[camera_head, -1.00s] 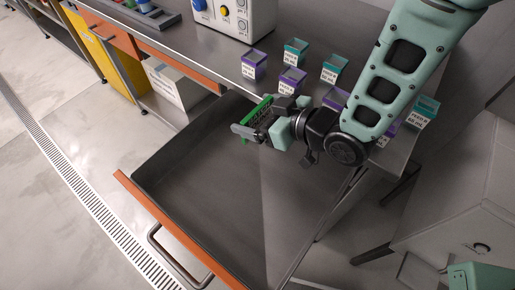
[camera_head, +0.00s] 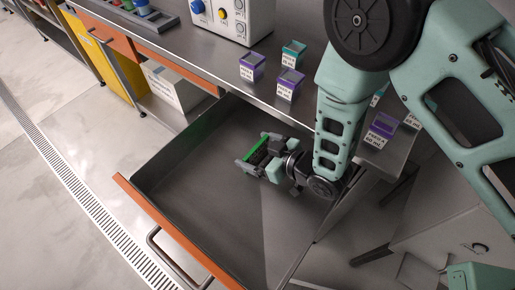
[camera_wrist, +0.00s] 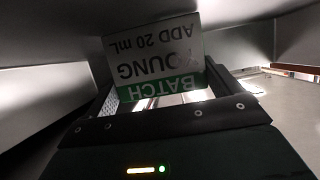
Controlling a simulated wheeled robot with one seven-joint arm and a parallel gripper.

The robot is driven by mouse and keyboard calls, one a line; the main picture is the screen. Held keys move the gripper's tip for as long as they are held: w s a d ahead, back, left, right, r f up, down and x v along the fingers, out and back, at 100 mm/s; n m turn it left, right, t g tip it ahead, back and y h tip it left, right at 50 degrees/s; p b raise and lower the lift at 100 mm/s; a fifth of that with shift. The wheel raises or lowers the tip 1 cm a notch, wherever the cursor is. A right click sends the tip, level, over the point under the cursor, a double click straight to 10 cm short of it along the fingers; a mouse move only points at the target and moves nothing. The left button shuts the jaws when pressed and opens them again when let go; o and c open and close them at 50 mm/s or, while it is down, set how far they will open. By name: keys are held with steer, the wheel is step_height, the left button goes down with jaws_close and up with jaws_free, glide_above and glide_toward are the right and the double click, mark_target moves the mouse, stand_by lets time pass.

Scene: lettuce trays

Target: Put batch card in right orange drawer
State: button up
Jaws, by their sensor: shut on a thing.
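The batch card shows in the wrist view (camera_wrist: 155,62) as a white card with a green band, its printing "BATCH YOUNG ADD 20 mL" upside down. In the head view only its green edge (camera_head: 257,146) shows clearly. My gripper (camera_head: 262,152) is shut on the card, over the back part of the open orange-fronted drawer (camera_head: 185,236). The gripper appears down inside the drawer's walls; I cannot tell whether the card touches the floor. The drawer is pulled out and its grey inside is otherwise empty.
Several purple-topped boxes (camera_head: 252,67) and teal-topped boxes (camera_head: 293,53) stand on the grey bench (camera_head: 215,62) behind the drawer. A white device with knobs (camera_head: 222,17) stands at the back. Another orange drawer front (camera_head: 178,67) is shut at the left.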

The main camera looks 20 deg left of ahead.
steer(key=shift+f, duration=0.2)
steer(key=o, duration=0.7)
steer(key=shift+r, duration=0.1)
steer(key=shift+r, duration=0.1)
steer(key=b+v, duration=0.1)
steer(key=v, duration=0.6)
steer(key=shift+s+d, duration=0.15)
steer(key=shift+d, duration=0.05)
steer(key=shift+r, duration=0.1)
